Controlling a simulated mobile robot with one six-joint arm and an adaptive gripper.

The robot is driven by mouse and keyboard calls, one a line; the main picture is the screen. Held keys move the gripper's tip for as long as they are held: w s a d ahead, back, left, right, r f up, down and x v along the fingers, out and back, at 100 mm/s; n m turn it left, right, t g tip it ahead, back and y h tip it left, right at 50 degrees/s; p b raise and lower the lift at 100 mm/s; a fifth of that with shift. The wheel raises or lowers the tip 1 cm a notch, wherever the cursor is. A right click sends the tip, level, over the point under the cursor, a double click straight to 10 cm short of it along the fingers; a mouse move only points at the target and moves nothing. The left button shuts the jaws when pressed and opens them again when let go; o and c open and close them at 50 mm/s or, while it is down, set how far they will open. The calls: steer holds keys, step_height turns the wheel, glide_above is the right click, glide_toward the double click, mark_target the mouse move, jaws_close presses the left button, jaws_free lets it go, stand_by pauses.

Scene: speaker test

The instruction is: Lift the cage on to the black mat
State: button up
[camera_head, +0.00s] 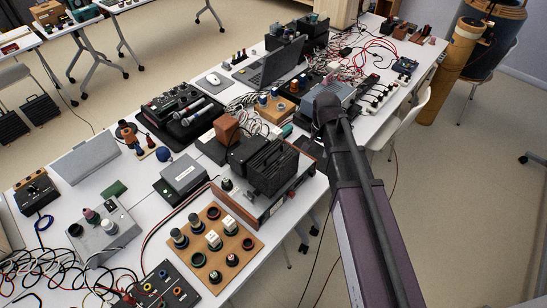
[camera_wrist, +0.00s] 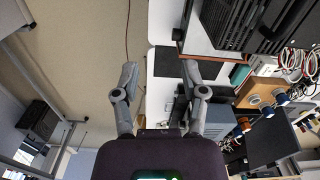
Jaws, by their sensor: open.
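The cage, a black slatted box, (camera_head: 273,167) stands on a wood-sided device at the front of the long white table. Its dark slats also show at the upper right of the wrist view (camera_wrist: 258,22). A black mat (camera_wrist: 173,63) lies flat on the white table in the wrist view, partly behind the right finger. In the head view my arm hides that part of the table. My gripper (camera_wrist: 160,70) is open, with nothing between its fingers. It is apart from the cage, which lies to its right in the wrist view.
The wood-sided device (camera_head: 258,207) sits beside a wooden board with knobs (camera_head: 205,252). A grey box (camera_head: 182,178) and a black tray with microphones (camera_head: 185,120) are further left. Red cables (camera_head: 372,52) and a white chair (camera_head: 408,118) are near the far end. Open floor lies right of the table.

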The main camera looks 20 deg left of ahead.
step_height(320, 180, up, 7)
steer(key=m+p, duration=0.1)
steer(key=p, duration=0.5)
glide_above(274, 151)
steer(key=shift+a+r+m, duration=0.15)
steer(key=shift+a+m, duration=0.05)
steer(key=shift+m, duration=0.1)
step_height(274, 151, down, 9)
steer(key=b, duration=0.8)
steer(key=shift+r+b, duration=0.15)
steer(key=shift+b, duration=0.15)
steer(key=shift+d+f+b, duration=0.1)
steer(key=shift+f+b, duration=2.5)
jaws_close()
